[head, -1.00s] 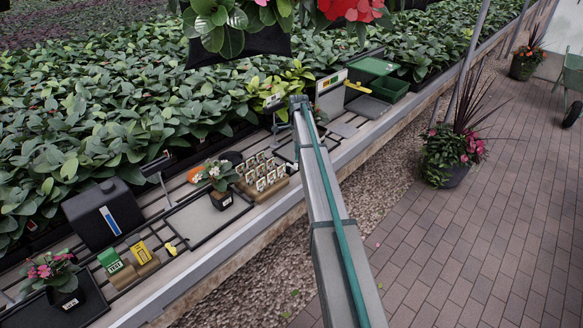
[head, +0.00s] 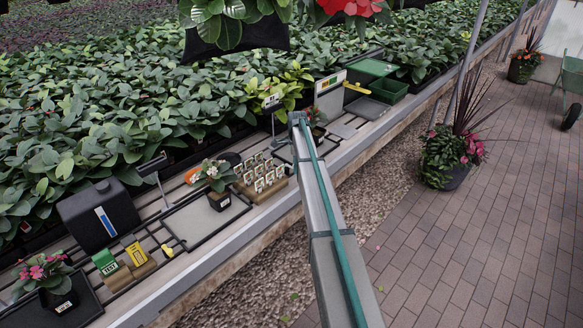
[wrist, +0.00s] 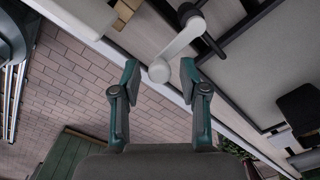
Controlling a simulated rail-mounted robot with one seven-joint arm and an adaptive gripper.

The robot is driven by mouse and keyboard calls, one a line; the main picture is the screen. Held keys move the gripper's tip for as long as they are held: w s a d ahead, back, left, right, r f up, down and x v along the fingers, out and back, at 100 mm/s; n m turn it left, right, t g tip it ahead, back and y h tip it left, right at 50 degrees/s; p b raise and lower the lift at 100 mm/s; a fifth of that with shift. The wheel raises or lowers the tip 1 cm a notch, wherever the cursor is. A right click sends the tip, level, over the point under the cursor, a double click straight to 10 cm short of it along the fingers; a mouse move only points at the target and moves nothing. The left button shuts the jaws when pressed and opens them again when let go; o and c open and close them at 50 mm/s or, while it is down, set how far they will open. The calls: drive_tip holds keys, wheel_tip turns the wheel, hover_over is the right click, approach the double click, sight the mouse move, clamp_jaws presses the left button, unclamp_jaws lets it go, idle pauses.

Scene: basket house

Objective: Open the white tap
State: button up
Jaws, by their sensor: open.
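A white lever with a rounded knob end, which looks like the handle of the white tap (wrist: 180,48), shows in the wrist view. It slants from a dark fitting at upper right down to its knob. My gripper (wrist: 159,78) is open, with one finger on each side of the knob in the picture. I see no clear contact, and cannot tell how deep the knob sits between the fingers. In the head view my arm covers the gripper, and I cannot make out the tap there.
A bench holds a black container (head: 98,215), a potted plant (head: 217,180), a rack of small labelled cards (head: 262,173) and a green tray (head: 388,90). Dense leafy plants fill the back. A flower pot (head: 238,40) hangs above. The brick path (head: 460,250) is mostly open.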

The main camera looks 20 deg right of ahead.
drive_tip(key=shift+w, duration=0.1)
idle(0.3)
drive_tip(key=shift+w+d, duration=0.5)
drive_tip(key=shift+w, duration=0.7)
drive_tip(key=shift+w+d, duration=0.45)
drive_tip(key=shift+w, duration=0.8)
drive_tip(key=shift+w+d, duration=0.5)
drive_tip(key=shift+w, duration=0.7)
drive_tip(key=shift+s, duration=0.15)
drive_tip(key=shift+s+a, duration=0.1)
drive_tip(key=shift+s, duration=0.05)
wheel_tip(320, 180, up, 7)
drive_tip(key=p, duration=0.3)
drive_tip(key=shift+s, duration=0.1)
